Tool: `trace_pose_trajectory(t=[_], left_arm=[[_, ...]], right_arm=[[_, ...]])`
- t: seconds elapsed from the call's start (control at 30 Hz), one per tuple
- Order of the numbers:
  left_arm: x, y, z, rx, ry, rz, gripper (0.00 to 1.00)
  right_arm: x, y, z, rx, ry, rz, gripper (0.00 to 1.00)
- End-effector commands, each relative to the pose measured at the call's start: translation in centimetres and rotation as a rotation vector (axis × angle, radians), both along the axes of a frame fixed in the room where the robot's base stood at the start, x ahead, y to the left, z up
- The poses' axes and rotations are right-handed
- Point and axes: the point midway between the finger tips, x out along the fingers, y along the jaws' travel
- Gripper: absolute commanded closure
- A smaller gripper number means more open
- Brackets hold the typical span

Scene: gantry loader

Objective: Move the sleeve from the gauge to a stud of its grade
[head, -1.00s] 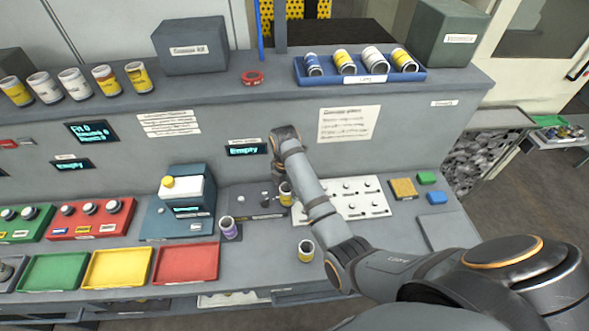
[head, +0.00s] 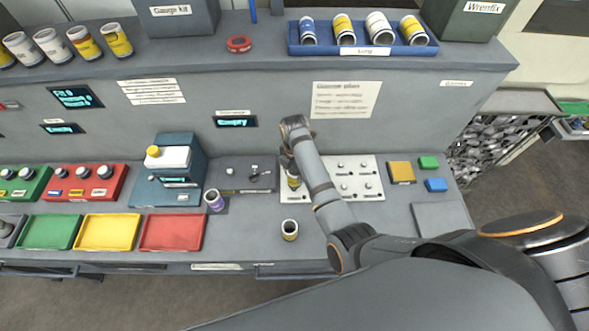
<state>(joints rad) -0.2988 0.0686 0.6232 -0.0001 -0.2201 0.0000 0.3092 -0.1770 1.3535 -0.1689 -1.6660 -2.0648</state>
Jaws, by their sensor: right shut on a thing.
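My right gripper (head: 291,165) is shut on a yellow-banded sleeve (head: 293,183), which hangs upright beneath it, partly hidden by my wrist. The sleeve is at the left edge of the white stud plate (head: 345,194); I cannot tell whether it touches the plate. Several small studs show on the plate, and my forearm hides part of it. The dark gauge plate (head: 232,180) is just left, with no sleeve on it, and the display (head: 236,122) above reads "Empty". My left gripper is not in view.
A purple-banded sleeve (head: 215,201) and a yellow-banded sleeve (head: 290,229) stand on the bench. Green (head: 48,232), yellow (head: 107,232) and red (head: 172,232) trays lie left. A blue tray (head: 362,50) of sleeves sits on the shelf. The bench front is mostly clear.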

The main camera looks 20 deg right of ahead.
Motion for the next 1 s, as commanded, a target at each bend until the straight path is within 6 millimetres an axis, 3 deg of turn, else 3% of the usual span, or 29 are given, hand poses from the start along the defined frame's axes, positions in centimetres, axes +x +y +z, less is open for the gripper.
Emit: trace_pose_trajectory(t=[0.53,1.0], left_arm=[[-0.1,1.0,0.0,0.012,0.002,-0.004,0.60],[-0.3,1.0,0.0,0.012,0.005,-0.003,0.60]], right_arm=[[0.1,0.0,-3.5,-0.001,-0.003,0.000,1.00],[0.1,0.0,-4.1,0.000,-0.002,0.000,1.00]])
